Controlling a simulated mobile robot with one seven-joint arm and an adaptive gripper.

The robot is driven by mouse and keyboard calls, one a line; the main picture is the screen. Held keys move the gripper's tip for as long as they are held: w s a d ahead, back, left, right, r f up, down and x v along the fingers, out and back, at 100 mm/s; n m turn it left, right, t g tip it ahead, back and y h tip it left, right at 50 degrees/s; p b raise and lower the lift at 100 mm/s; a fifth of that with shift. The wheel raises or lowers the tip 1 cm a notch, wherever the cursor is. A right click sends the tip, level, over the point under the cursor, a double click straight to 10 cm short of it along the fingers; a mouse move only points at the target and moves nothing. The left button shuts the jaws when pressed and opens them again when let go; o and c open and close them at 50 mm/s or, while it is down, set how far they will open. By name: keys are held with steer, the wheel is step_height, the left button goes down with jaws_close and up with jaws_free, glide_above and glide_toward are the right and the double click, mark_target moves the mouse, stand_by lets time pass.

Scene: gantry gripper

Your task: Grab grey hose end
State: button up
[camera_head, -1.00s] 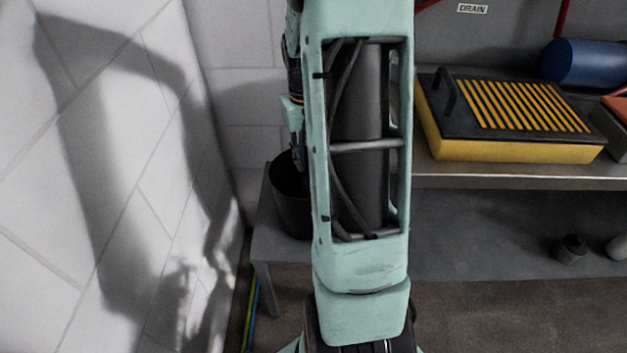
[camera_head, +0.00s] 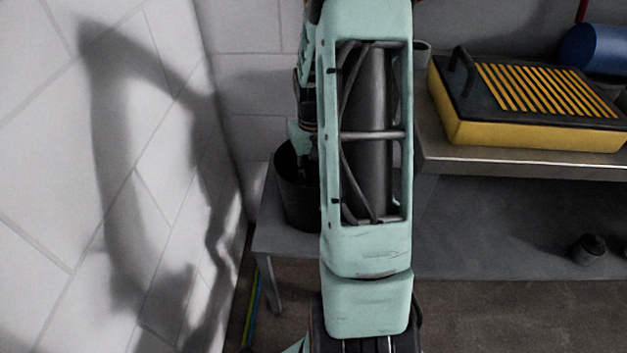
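I cannot make out a grey hose end in the head view. My own pale green arm fills the middle of the picture and hides what is behind it. The far part of my arm comes down behind it on the left, over a black bucket (camera_head: 297,205). My gripper (camera_head: 309,168) shows only as a small dark part at the bucket's mouth, mostly hidden by the arm and the rim. Its fingers cannot be made out, nor whether it holds anything.
The bucket stands on a low grey bench (camera_head: 262,240) beside the white tiled wall (camera_head: 60,200). To the right, a yellow case (camera_head: 520,132) with a black, striped top lies on a metal shelf (camera_head: 520,163). A blue cylinder (camera_head: 595,50) is behind it. A small dark container (camera_head: 589,250) stands below.

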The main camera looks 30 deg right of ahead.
mark_target(314, 170)
jaws_close()
step_height(314, 170, up, 21)
steer(key=p, duration=0.9)
